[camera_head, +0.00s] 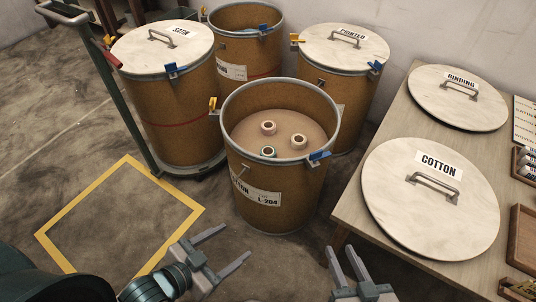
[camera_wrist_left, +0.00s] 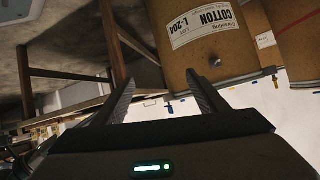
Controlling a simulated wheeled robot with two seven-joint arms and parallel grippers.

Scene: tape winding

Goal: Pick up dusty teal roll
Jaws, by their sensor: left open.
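The open cotton drum (camera_head: 228,165) stands in the middle of the head view. Several rolls stand inside on its brown floor. The front roll (camera_head: 268,152) has a dark, teal-looking ring and seems to be the dusty teal roll. Two pinkish rolls, one behind (camera_head: 268,128) and one to the right (camera_head: 298,141), stand near it. My left gripper (camera_head: 235,242) is open and empty, low in front of the drum; its fingers also show in the left wrist view (camera_wrist_left: 162,78), beside the drum (camera_wrist_left: 225,60). My right gripper (camera_head: 341,250) is open and empty, right of the drum near the table.
Lidded drums marked satin (camera_head: 170,95) and printed (camera_head: 335,85) stand behind, with an open drum (camera_head: 247,45) between them. The wooden table (camera_head: 395,125) at right bears the binding lid (camera_head: 430,100) and cotton lid (camera_head: 400,210). A yellow floor square (camera_head: 75,213) lies empty at left.

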